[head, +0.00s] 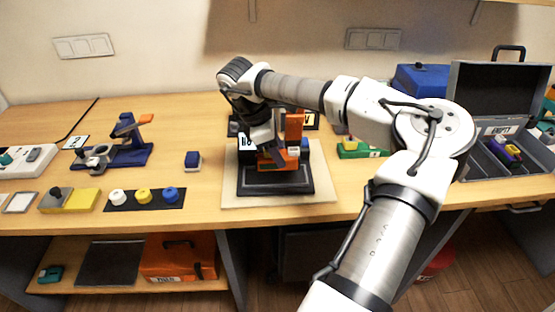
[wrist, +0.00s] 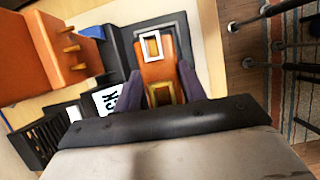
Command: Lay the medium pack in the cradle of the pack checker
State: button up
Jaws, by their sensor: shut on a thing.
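The pack checker stands on a pale board at the middle of the bench, with an orange upright (head: 294,124) and a black framed base (head: 275,191). My gripper (head: 270,158) is low over this base, beside the upright. In the wrist view, its two dark fingers (wrist: 162,92) are shut on an orange pack (wrist: 155,73) with a white square frame mark. The pack lies over the dark base (wrist: 116,50); I cannot tell whether it rests in the cradle or hangs just above. The large orange upright (wrist: 68,48) is close on the left in the wrist view.
Left of the checker are a small blue block (head: 193,160), a black strip with three coloured knobs (head: 144,197) and a blue stand (head: 120,150). A green tray (head: 358,150) and an open grey case (head: 500,100) are on the right. Bare bench shows between them.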

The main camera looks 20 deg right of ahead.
jog(key=shift+f+p, duration=0.55)
jog(key=shift+f, duration=1.45)
jog(key=shift+f, duration=0.15)
jog(key=o, duration=1.3)
jog(key=shift+r, duration=0.2)
jog(key=b+v, duration=0.3)
jog(key=v, duration=0.9)
